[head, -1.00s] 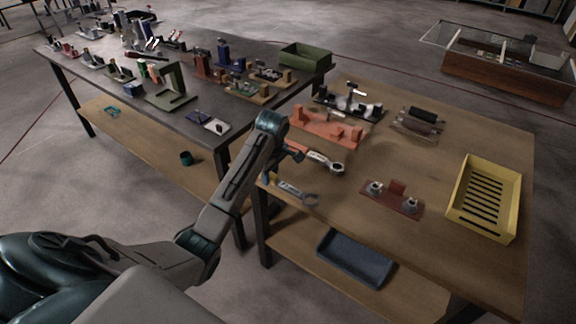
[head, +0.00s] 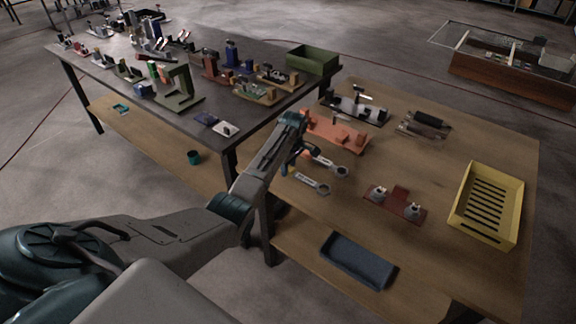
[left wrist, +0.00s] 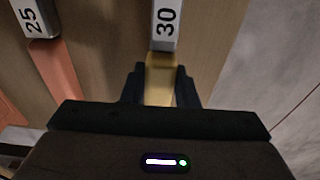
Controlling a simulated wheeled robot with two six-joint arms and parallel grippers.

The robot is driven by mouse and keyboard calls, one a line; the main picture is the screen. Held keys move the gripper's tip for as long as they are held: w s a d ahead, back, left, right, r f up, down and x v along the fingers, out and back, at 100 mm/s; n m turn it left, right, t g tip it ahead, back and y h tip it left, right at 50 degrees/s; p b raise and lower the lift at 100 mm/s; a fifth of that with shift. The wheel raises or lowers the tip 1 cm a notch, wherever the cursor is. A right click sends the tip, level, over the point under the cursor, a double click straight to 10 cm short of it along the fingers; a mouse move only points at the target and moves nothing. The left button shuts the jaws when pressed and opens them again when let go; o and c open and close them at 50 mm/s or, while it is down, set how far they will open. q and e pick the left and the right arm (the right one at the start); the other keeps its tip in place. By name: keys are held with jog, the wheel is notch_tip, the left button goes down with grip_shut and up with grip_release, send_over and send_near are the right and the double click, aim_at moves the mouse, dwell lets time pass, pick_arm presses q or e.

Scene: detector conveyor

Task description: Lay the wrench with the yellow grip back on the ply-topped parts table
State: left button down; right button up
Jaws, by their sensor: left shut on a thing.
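The wrench with the yellow grip (head: 313,184) shows in the head view as a grey shaft and ring end over the near left part of the ply-topped parts table (head: 440,268). My left gripper (head: 286,167) is shut on its grip. In the left wrist view the yellow grip (left wrist: 160,82) sits between the dark fingers (left wrist: 160,88), with a metal shaft marked 30 beyond it. I cannot tell whether the wrench touches the wood. An orange-gripped wrench (head: 328,165), marked 25 in the left wrist view (left wrist: 38,18), lies beside it. My right gripper is not in view.
An orange fixture (head: 336,131) stands behind the wrenches. A red-brown block with metal parts (head: 396,200) and a yellow slotted tray (head: 487,205) are to the right. Bare wood lies in front of the red-brown block.

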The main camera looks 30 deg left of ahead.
aim_at(291, 168)
pick_arm(q)
jog(key=shift+f, duration=0.6)
jog(key=c, duration=1.1)
grip_release()
jog(key=shift+f, duration=0.1)
jog(key=r+b, duration=0.1)
jog(key=r, duration=0.3)
jog(key=r+b, duration=0.1)
jog(key=r, duration=0.4)
jog(key=d+r+b, duration=0.1)
jog(key=r, duration=0.3)
jog(key=shift+r, duration=0.2)
